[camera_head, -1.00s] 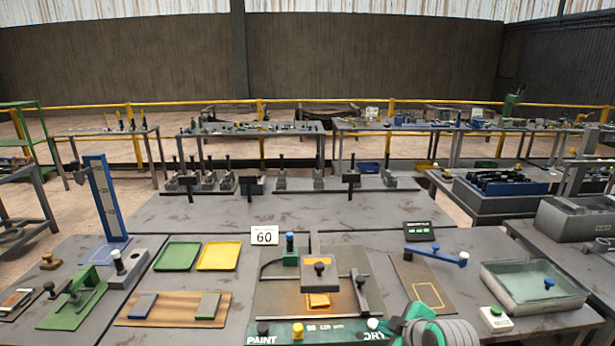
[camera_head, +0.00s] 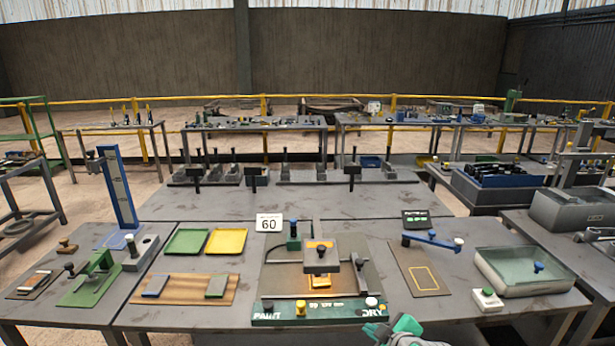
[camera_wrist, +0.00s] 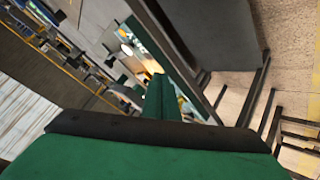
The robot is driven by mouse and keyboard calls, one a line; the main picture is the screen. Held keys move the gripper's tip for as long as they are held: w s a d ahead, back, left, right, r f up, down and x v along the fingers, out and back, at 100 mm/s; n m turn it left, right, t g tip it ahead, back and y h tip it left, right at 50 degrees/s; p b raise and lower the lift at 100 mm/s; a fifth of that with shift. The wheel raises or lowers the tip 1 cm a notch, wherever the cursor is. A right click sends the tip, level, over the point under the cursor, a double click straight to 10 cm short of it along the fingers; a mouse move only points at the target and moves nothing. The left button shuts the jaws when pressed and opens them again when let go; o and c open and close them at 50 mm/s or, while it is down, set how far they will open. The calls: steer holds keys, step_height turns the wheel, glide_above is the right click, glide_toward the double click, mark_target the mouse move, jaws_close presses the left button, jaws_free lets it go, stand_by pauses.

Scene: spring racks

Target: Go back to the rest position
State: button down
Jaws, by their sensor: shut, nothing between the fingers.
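My gripper (camera_head: 391,328) is at the bottom of the head view, just in front of the near edge of the workbench. It is shut, with nothing in it, and touches nothing that I can see. Its green fingers also show together in the wrist view (camera_wrist: 161,98). Just beyond it on the bench is the paint and dry station (camera_head: 265,316), with a small orange piece (camera_head: 320,281) under its central block.
Green (camera_head: 186,242) and yellow (camera_head: 226,241) trays lie left. The floor shows in front of the bench.

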steer(key=s+a+f+m+t, duration=0.2)
steer(key=s+a+f+m, duration=0.2)
steer(key=a+f, duration=0.55)
steer(key=s+a+f+m+t+h, duration=0.1)
steer(key=s+a+f+m, duration=0.2)
steer(key=s, duration=0.3)
steer(key=s+a+f+m+h, duration=0.1)
steer(key=s+a+f+m, duration=0.1)
steer(key=s+a+f, duration=0.3)
steer(key=s+r+m+t+h, duration=0.1)
steer(key=s+m+h, duration=0.1)
steer(key=s, duration=1.5)
steer(key=s+d+r+t+y, duration=0.1)
steer(key=s+r, duration=0.6)
steer(key=s, duration=0.5)
steer(key=shift+s+d+n, duration=0.15)
steer(key=shift+s+n, duration=0.1)
steer(key=shift+n, duration=0.15)
